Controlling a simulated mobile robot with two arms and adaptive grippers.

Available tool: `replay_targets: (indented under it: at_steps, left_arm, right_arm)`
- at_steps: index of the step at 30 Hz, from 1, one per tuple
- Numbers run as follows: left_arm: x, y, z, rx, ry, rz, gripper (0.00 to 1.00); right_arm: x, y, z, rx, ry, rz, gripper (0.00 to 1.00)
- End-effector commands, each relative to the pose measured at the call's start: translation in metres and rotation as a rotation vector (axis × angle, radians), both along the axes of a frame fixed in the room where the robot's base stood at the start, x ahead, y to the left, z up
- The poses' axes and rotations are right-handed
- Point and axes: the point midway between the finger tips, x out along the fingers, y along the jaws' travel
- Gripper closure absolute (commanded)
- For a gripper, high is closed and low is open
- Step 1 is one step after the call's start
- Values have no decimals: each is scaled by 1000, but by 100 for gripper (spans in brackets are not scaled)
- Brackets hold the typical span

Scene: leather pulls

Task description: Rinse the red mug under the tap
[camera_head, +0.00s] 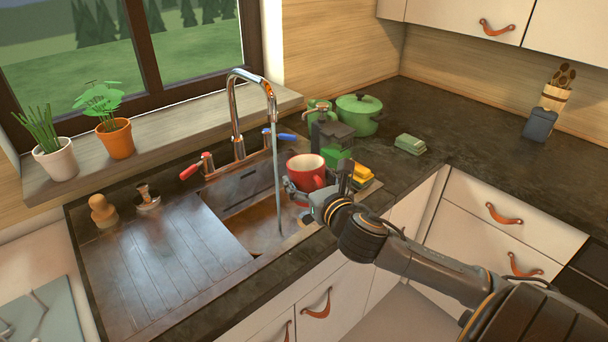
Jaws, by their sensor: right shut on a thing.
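The red mug (304,174) is upright above the right side of the sink (246,211), its cream inside showing. My right gripper (318,196) is shut on the mug, reaching in from the lower right and hiding part of its side. The chrome tap (236,110) arches over the sink. A thin stream of water (278,180) falls from its spout into the basin, just left of the mug and seemingly not into it. The tap has a red lever (190,171) and a blue lever (284,136). My left gripper is not in view.
Behind the mug stand a dark caddy (333,132), a green pot (359,114) and a green butter dish (410,144). A yellow sponge (361,172) lies right of the mug. The right counter is mostly clear.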

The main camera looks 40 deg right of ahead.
Motion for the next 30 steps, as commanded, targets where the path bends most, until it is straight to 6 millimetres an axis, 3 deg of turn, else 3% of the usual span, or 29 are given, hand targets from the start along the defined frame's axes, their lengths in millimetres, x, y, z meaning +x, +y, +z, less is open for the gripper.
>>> replay_targets:
  at_steps: [8,21,30]
  left_arm:
    - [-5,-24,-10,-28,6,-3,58]
    - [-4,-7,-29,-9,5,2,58]
    - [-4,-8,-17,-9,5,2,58]
  right_arm:
    - [28,-1,-4,1,-7,-1,68]
    - [80,-3,-12,2,-6,1,68]
    - [116,-5,-14,1,-3,0,68]
